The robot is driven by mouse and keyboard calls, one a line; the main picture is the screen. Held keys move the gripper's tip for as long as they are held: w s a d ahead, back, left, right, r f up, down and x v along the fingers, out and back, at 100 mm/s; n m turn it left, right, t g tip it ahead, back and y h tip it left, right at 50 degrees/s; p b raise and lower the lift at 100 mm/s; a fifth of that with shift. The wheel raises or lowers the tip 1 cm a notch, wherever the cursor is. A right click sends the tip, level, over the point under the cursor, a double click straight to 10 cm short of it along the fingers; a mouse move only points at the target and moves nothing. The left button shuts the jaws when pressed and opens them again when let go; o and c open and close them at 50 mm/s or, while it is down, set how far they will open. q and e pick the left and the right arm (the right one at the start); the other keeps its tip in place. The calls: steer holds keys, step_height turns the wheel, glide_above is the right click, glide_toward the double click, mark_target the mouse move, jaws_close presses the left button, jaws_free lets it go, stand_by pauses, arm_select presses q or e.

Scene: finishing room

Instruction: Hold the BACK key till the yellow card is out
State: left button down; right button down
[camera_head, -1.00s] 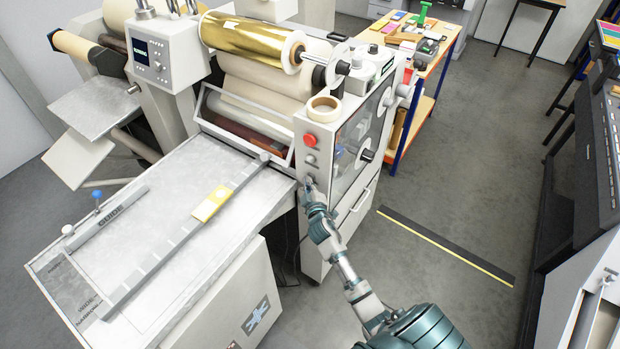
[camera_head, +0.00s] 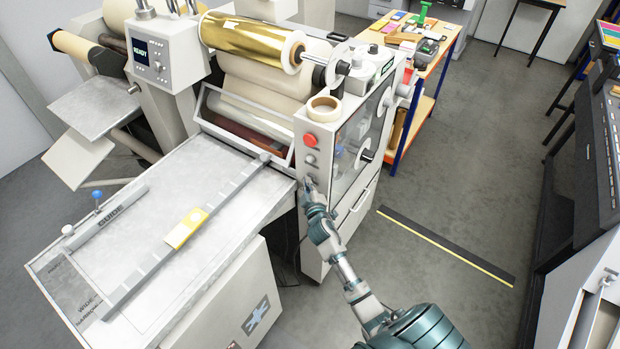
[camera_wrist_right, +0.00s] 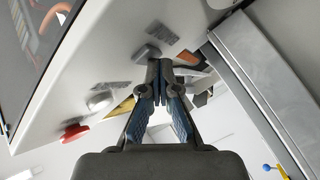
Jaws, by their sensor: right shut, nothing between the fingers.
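The yellow card (camera_head: 186,228) lies on the metal feed table (camera_head: 135,215), against the long guide bar and clear of the rollers. My right gripper (camera_head: 307,184) is shut and empty, with its tips at the lower part of the machine's control panel. In the right wrist view the gripper (camera_wrist_right: 160,72) has its closed tips right by a small grey key (camera_wrist_right: 147,52), probably the BACK key. Its label is too small to read. I cannot tell whether the tips press it. My left gripper is not in view.
A red button (camera_head: 311,141) and a grey button (camera_head: 310,160) sit above my gripper on the panel. The machine's screen (camera_head: 140,52) seems to read READY. A gold foil roll (camera_head: 245,40) hangs above the rollers.

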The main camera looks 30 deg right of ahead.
steer(key=shift+s+a, duration=0.3)
steer(key=shift+a, duration=0.35)
steer(key=shift+s+a, duration=0.3)
steer(key=shift+a, duration=0.5)
steer(key=shift+s+a, duration=0.35)
steer(key=shift+a, duration=0.45)
steer(key=shift+s+a, duration=0.3)
steer(key=shift+a, duration=0.5)
steer(key=shift+f, duration=0.15)
